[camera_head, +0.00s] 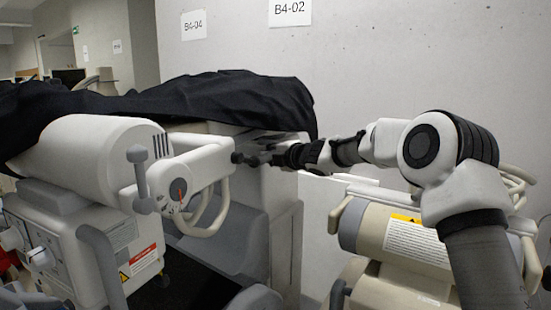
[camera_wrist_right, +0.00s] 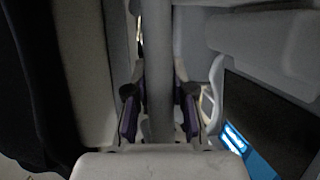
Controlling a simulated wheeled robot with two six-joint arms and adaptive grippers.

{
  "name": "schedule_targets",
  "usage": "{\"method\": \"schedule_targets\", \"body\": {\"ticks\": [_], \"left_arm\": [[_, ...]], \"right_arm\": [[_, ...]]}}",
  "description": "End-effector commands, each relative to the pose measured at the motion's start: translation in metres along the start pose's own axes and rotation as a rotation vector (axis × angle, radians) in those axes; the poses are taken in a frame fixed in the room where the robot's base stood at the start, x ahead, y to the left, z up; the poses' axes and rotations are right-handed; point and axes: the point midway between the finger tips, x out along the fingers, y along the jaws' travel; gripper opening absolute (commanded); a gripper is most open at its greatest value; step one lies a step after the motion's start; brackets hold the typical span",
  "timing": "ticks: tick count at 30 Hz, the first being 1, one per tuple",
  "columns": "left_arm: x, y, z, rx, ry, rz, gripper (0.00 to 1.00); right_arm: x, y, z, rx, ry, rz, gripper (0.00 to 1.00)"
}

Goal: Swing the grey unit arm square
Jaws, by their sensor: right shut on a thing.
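The grey unit arm (camera_head: 90,158) is a pale cylinder-like body at the left in the head view. It has a round dial with a red pointer (camera_head: 177,189) and a pale handle frame (camera_head: 203,160) at its right end. My right gripper (camera_head: 243,158) reaches in from the right and meets the end of that frame. In the right wrist view, my right gripper (camera_wrist_right: 160,100) has its purple-padded fingers on both sides of a grey bar (camera_wrist_right: 158,60), shut on it. The exact contact is small and dark in the head view. My left gripper is not in view.
A black cover (camera_head: 200,97) drapes over the cart behind the arm. A beige cylindrical unit with labels (camera_head: 400,238) stands at the right, below my right arm. A pale wall with a B4-02 sign (camera_head: 290,10) closes the back.

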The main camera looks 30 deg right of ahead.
Motion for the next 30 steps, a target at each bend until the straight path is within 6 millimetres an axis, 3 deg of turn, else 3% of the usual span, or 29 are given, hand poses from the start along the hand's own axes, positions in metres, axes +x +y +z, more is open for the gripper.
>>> {"method": "schedule_targets", "body": {"ticks": [6,8,9,22,30], "left_arm": [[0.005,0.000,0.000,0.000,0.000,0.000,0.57],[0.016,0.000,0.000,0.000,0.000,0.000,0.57],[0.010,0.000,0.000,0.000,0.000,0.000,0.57],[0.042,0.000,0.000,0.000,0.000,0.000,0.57],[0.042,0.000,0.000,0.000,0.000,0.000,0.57]], "right_arm": [[0.007,0.006,-0.009,-0.001,-0.010,0.007,0.00],[0.013,0.002,-0.016,-0.001,-0.020,0.007,0.00],[0.011,0.007,-0.013,0.002,-0.020,0.007,0.00],[0.024,0.006,-0.033,0.013,-0.083,0.002,0.00],[0.025,0.009,-0.035,0.019,-0.096,-0.003,0.00]]}}
